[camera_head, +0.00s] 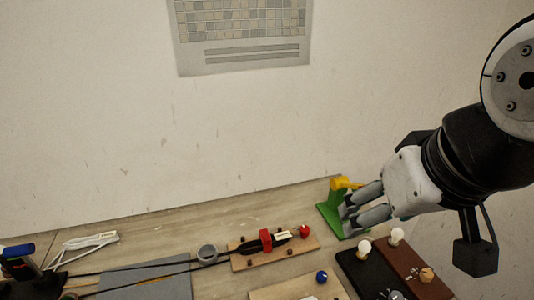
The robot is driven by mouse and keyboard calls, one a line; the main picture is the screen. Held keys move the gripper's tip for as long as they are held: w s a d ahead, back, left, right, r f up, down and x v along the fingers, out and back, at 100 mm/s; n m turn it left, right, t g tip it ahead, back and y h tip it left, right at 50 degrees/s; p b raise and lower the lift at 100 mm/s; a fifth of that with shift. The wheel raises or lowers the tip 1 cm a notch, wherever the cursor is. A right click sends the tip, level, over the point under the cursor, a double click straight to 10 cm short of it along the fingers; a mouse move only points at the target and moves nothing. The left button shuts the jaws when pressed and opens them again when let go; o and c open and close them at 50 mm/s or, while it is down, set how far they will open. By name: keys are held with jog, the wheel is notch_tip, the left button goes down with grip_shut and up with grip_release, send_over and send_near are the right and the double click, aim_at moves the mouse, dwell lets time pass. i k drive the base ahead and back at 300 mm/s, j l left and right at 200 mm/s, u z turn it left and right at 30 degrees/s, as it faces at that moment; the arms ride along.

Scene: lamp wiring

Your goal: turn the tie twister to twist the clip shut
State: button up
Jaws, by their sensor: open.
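A green stand (325,217) with a yellow part (342,183) on top, which looks like the tie twister, is at the back right of the table. My gripper (346,218) is open, its two fingers pointing left in front of the stand. The fingers overlap the stand in this view and hide part of it; I cannot tell whether they touch it. No clip can be made out at the stand. A red piece (265,239) sits around dark cables on a wooden board (243,263) left of the gripper.
Black and brown blocks with white bulbs (364,249) stand below the gripper. A red knob (304,231) and a blue knob (322,276) are nearby. A grey ring (207,253), grey mat (150,280) and white cable (88,241) lie left. The wall is behind.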

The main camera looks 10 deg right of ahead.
aim_at(305, 231)
jog(key=k+l+u, duration=0.15)
jog(key=l, duration=0.15)
jog(key=k+l+u, duration=0.15)
jog(key=l, duration=0.15)
jog(key=k+u, duration=0.15)
jog(key=u, duration=0.15)
jog(key=k+u, duration=0.3)
jog(key=i, duration=0.1)
